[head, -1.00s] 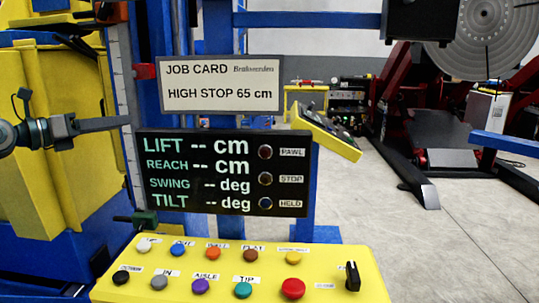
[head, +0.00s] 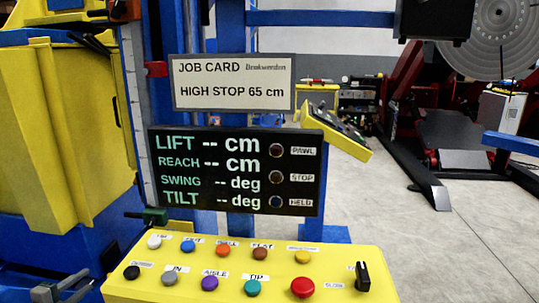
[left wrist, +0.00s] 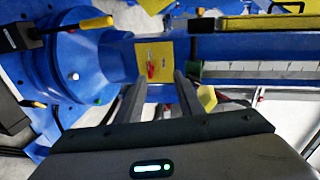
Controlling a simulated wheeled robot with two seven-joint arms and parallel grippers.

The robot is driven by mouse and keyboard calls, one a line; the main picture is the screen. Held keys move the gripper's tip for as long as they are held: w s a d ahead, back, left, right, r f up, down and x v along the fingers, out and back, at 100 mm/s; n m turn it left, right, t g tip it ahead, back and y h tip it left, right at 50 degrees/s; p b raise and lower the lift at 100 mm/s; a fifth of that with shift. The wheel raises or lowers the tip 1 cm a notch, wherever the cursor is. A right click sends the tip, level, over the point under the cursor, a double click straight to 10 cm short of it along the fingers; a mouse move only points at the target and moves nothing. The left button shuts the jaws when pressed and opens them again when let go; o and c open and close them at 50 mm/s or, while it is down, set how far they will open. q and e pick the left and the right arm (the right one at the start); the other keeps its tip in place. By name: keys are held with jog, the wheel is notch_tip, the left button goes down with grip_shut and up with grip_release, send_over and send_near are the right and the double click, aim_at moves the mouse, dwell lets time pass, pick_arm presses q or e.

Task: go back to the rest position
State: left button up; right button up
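My left gripper (head: 68,285) shows only in part at the lower left corner of the head view, left of the yellow button panel (head: 230,270) and apart from it. In the left wrist view its two grey fingers (left wrist: 160,80) stand apart with nothing seen between them. My right gripper is not in view. The display (head: 236,170) reads dashes for lift, reach, swing and tilt. The job card (head: 233,82) above it reads high stop 65 cm.
A yellow cabinet-like body (head: 60,130) on a blue base fills the left side. A vertical scale (head: 136,110) stands beside it. A dark red machine with a grey disc (head: 497,30) stands at the back right. The floor (head: 450,240) at the right is clear.

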pick_arm(q)
jog(key=s+a+f+n+g+y, duration=0.25)
jog(key=s+a+f, duration=0.35)
jog(key=s+f, duration=0.4)
jog(key=s+a+f+n+g+y, duration=0.25)
jog(key=s+a+f+n, duration=0.2)
jog(key=s+f, duration=0.65)
jog(key=s+a+f+n+g+y, duration=0.25)
jog(key=s+a+f, duration=0.4)
jog(key=s, duration=0.65)
jog(key=s+d+f+n+g+h, duration=0.1)
jog(key=s+d+f, duration=0.1)
jog(key=d+f, duration=0.6)
jog(key=s+d+f+n+h, duration=0.2)
jog(key=d+f, duration=0.1)
jog(key=d, duration=0.9)
jog(key=s+d+f+n+g+h, duration=0.1)
jog(key=s+d+f, duration=0.1)
jog(key=d+f, duration=0.6)
jog(key=s+d+f+n+h, duration=0.1)
jog(key=d+n+h, duration=0.2)
jog(key=d, duration=2.8)
jog(key=shift+s+t, duration=0.15)
jog(key=shift+t, duration=0.2)
jog(key=shift+s+f, duration=0.1)
